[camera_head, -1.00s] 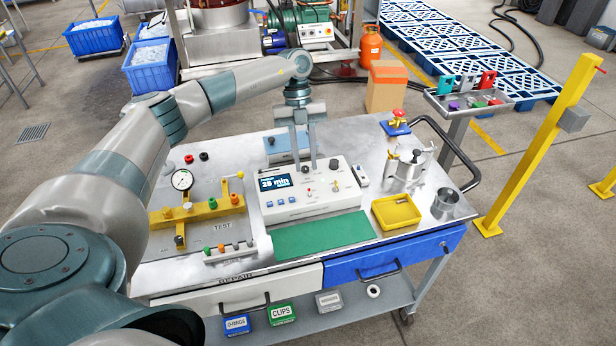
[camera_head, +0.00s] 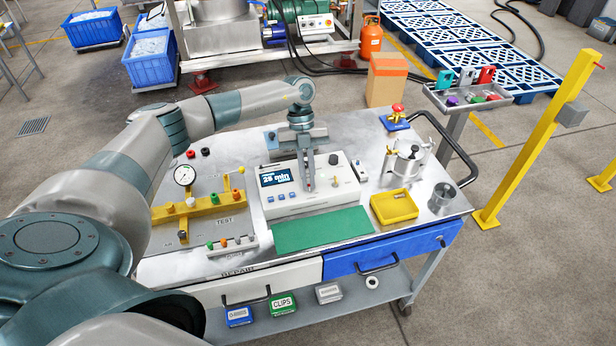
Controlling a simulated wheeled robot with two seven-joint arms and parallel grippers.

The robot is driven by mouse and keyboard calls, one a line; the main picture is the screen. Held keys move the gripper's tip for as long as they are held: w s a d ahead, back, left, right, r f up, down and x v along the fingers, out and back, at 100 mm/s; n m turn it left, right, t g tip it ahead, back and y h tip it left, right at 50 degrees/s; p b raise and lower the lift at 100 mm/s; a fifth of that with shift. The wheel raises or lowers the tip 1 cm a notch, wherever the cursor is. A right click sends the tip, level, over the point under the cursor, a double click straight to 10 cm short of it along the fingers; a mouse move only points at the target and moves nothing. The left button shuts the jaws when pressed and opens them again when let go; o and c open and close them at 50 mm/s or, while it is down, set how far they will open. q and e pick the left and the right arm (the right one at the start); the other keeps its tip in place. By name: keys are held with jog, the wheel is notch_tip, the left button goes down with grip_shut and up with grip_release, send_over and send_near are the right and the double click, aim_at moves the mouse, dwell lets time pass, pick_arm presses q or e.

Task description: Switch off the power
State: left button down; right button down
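A white control box (camera_head: 285,204) stands on the steel cart top. Its dark display (camera_head: 274,178) reads "25 min", with small blue buttons (camera_head: 281,196) below it. A small lever with a red tip (camera_head: 335,181) and a dark knob (camera_head: 333,159) are on its right part. My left gripper (camera_head: 309,187) points down over the middle of the box, its fingers close together with no visible gap. Its tips are at or just above the panel; whether they touch or hold a small switch there is hidden. My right gripper is not in view.
A pressure gauge (camera_head: 184,175) on a yellow manifold (camera_head: 190,210) stands left. A green mat (camera_head: 322,229) lies in front, with a yellow tray (camera_head: 394,207), a metal cup (camera_head: 442,198) and a steel pot (camera_head: 404,163) at right. A red-topped button (camera_head: 398,108) is behind.

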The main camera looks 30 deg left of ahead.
aim_at(310, 190)
pick_arm(q)
jog(key=shift+r, duration=0.1)
dwell(0.3)
jog(key=shift+s+d+r+t+y+p, duration=0.1)
jog(key=shift+s+d+t+y+p, duration=0.1)
jog(key=shift+t+y+p, duration=0.25)
jog(key=shift+s+d+t+y, duration=0.1)
jog(key=shift+d+t+y, duration=0.05)
jog(key=shift+t+y, duration=0.25)
jog(key=shift+s+d+t+y, duration=0.2)
jog(key=shift+t+y, duration=0.25)
jog(key=shift+y, duration=0.2)
jog(key=shift+s+d+t+y, duration=0.1)
jog(key=shift+d+t+y, duration=0.1)
jog(key=shift+t+y, duration=0.2)
jog(key=t+y+b, duration=0.1)
jog(key=b, duration=0.1)
jog(key=y+b, duration=0.1)
jog(key=b, duration=0.1)
jog(key=d+t+y+b, duration=0.1)
jog(key=b, duration=0.1)
jog(key=shift+s+f+t+b, duration=0.3)
jog(key=shift+s+f, duration=0.1)
jog(key=shift+s+d+r+t+y+b, duration=0.15)
jog(key=shift+t+y+b, duration=0.15)
jog(key=shift+y+b, duration=0.35)
